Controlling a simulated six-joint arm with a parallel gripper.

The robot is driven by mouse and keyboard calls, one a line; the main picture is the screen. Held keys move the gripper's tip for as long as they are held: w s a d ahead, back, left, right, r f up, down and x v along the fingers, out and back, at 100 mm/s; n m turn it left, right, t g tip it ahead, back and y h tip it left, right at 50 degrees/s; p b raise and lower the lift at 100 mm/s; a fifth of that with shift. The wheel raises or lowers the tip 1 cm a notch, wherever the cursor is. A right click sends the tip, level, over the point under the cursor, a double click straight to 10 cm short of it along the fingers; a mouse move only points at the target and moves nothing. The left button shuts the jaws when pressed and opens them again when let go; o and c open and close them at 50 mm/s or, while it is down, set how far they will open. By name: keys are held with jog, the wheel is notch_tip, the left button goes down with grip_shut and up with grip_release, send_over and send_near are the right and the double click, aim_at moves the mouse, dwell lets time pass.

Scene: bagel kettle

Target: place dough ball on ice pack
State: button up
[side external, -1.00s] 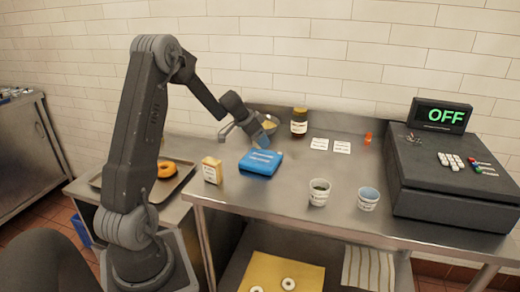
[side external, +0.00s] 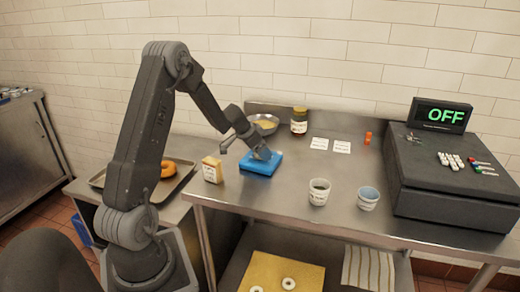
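The blue ice pack (side external: 262,169) lies flat on the steel table, left of the middle. My gripper (side external: 262,155) points down at the top of the ice pack, touching it or just above it; I cannot tell which. The fingertips are small and dark here, so their opening is unclear. I cannot make out a separate dough ball; one between the fingers would be hidden. A metal bowl (side external: 265,122) with pale yellowish contents stands behind the ice pack.
A small yellow-and-white carton (side external: 212,170) stands close left of the ice pack. A dark jar (side external: 299,121) is behind. Two cups (side external: 319,192) (side external: 368,199) stand to the right. The table's middle is clear.

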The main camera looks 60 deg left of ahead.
jog(key=shift+o, duration=0.5)
jog(key=shift+r, duration=0.1)
jog(key=shift+s+r, duration=0.1)
jog(key=shift+r, duration=0.2)
jog(key=v, duration=1.1)
jog(key=s+d+r+g, duration=0.1)
jog(key=d+r, duration=0.3)
jog(key=d, duration=0.6)
jog(key=s+d+r, duration=0.1)
jog(key=d+r, duration=0.2)
jog(key=d, duration=0.7)
jog(key=s+d, duration=1.3)
jog(key=s, duration=0.1)
jog(key=shift+s+d+r, duration=0.25)
jog(key=shift+d+r, duration=0.1)
jog(key=shift+r, duration=0.05)
